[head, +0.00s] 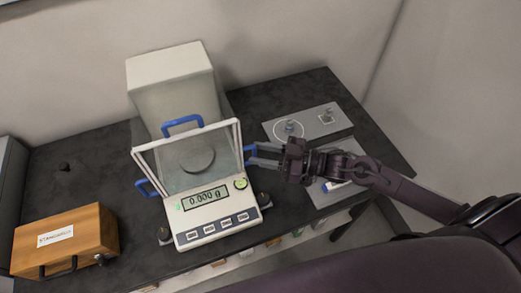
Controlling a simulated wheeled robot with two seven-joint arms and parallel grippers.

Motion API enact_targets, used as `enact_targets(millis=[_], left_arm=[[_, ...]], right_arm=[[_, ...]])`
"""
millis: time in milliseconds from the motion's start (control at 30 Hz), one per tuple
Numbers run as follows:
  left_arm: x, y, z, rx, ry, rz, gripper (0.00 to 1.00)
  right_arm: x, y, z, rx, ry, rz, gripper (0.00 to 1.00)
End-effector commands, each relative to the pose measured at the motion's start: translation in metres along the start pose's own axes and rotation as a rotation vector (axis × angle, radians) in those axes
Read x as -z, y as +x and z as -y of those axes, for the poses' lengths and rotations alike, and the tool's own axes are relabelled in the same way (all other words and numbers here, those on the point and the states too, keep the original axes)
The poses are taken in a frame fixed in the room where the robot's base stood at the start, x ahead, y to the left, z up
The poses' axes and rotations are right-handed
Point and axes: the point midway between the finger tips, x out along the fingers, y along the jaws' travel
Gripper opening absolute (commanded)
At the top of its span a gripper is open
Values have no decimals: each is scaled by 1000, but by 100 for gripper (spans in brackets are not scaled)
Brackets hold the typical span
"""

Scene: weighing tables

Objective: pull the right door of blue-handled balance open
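The blue-handled balance (205,222) stands on the dark table, its display reading 0.000 g. It has a glass draft shield with blue handles on the top (182,124), left side (147,188) and right side (249,149). The right door is seen nearly edge-on, so how far it stands open is unclear. My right gripper (256,155) reaches in from the right, with its fingertips at the right handle. A gap shows between its fingers. Whether they touch the handle is too small to tell. My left gripper is not in view.
A grey plate (340,124) with small metal weights lies behind my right gripper. Another light plate (318,196) lies partly under my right arm. A wooden case (85,238) stands at the left.

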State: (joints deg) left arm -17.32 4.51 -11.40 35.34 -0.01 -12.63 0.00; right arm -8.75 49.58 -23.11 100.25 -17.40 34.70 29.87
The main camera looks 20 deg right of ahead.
Motion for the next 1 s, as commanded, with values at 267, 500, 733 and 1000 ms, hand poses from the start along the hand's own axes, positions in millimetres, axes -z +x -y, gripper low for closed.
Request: enact_targets(millis=[267,500,733,1000], left_arm=[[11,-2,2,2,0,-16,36],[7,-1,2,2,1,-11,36],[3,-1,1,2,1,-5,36],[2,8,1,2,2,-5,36]], right_arm=[[-1,6,0,0,0,2,32],[0,6,0,0,0,2,12],[0,6,0,0,0,1,0],[-4,11,-9,-1,-4,-1,0]])
